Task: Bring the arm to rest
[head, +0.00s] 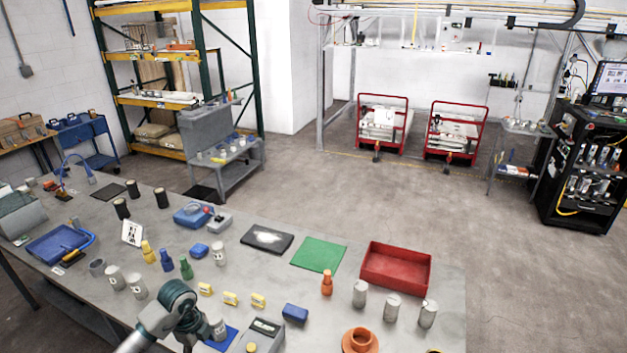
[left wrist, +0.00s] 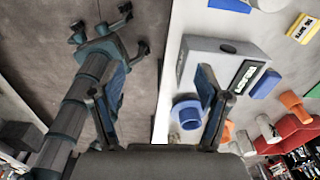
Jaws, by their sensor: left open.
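My left arm comes in at the bottom of the head view. Its dark teal wrist and gripper (head: 190,318) are above the near edge of the table (head: 450,320), beside a grey can (head: 217,328); the fingertips are not clear there. In the left wrist view my left gripper (left wrist: 158,100) has its two fingers spread wide, with nothing between them. Beyond the fingers are the table edge and a grey device with a display (left wrist: 215,58). A jointed arm with spread finger-like parts (left wrist: 105,42), apparently my right arm, is at the left over the floor.
The table holds a red tray (head: 395,285), a green mat (head: 318,254), an orange bottle (head: 327,283), a blue block (head: 295,313) and several grey cans. A blue round part (left wrist: 187,113) is close to the right finger. The floor (head: 400,200) beyond the table is open.

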